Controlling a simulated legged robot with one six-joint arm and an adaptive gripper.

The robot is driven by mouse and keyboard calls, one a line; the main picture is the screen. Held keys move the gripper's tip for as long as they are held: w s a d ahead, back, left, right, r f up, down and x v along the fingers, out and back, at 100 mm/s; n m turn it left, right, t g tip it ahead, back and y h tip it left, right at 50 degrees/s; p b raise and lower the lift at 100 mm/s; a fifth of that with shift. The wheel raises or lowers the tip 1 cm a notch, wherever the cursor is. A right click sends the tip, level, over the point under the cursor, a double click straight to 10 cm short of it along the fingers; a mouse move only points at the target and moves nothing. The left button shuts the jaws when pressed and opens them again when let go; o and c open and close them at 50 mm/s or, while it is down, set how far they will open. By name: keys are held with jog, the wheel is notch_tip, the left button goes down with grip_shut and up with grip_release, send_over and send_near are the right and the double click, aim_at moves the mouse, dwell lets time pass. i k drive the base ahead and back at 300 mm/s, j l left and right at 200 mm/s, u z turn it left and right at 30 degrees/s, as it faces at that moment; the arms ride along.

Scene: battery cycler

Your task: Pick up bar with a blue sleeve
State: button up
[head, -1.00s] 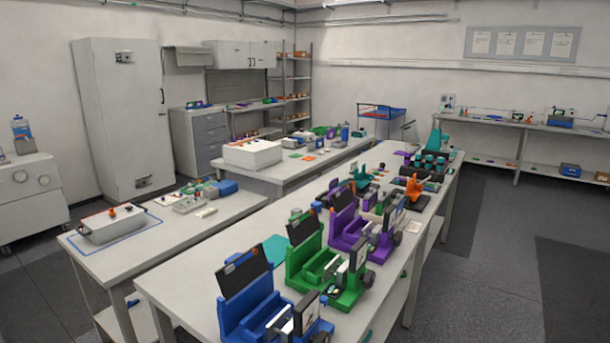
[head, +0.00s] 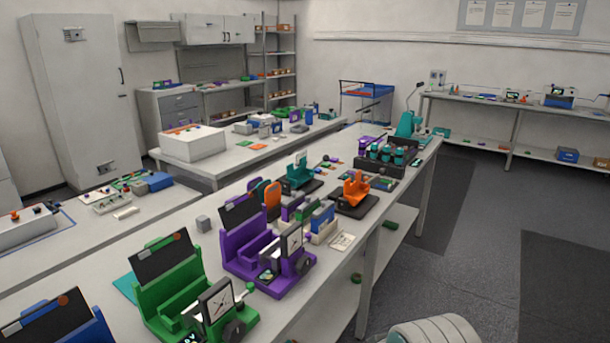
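I cannot make out a bar with a blue sleeve for certain. A small blue piece (head: 323,217) stands among upright parts on the long bench, between the purple fixture (head: 240,240) and the orange fixture (head: 354,189); its shape is too small to tell. A blue upright item (head: 308,117) stands on the farther bench, also too small to identify. My gripper is not in view. A pale ribbed rounded shape at the bottom edge may be part of my arm.
The long bench (head: 290,318) holds green (head: 180,290), purple and teal fixtures and a black rack (head: 385,165). A white box (head: 193,143) stands on the bench behind. Grey floor (head: 470,265) lies open to the right. A wall bench (head: 480,107) stands at the back right.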

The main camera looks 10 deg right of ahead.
aim_at(318, 170)
jog(key=i+l, duration=0.15)
jog(key=l, duration=0.15)
jog(key=i+l, duration=0.15)
jog(key=l, duration=0.15)
jog(key=i+l, duration=0.15)
jog(key=l, duration=0.2)
jog(key=i+l+u, duration=0.3)
jog(key=i+l, duration=0.25)
jog(key=i+l+u, duration=0.1)
jog(key=i+l, duration=0.15)
jog(key=i+l+u, duration=0.15)
jog(key=l, duration=0.3)
jog(key=i+l+u, duration=0.15)
jog(key=i+l, duration=0.2)
jog(key=i+l+u, duration=0.15)
jog(key=l, duration=0.3)
jog(key=i+l+u, duration=0.15)
jog(key=l, duration=0.3)
jog(key=i+l+u, duration=0.15)
jog(key=l, duration=0.3)
jog(key=i+j, duration=0.05)
jog(key=i, duration=0.05)
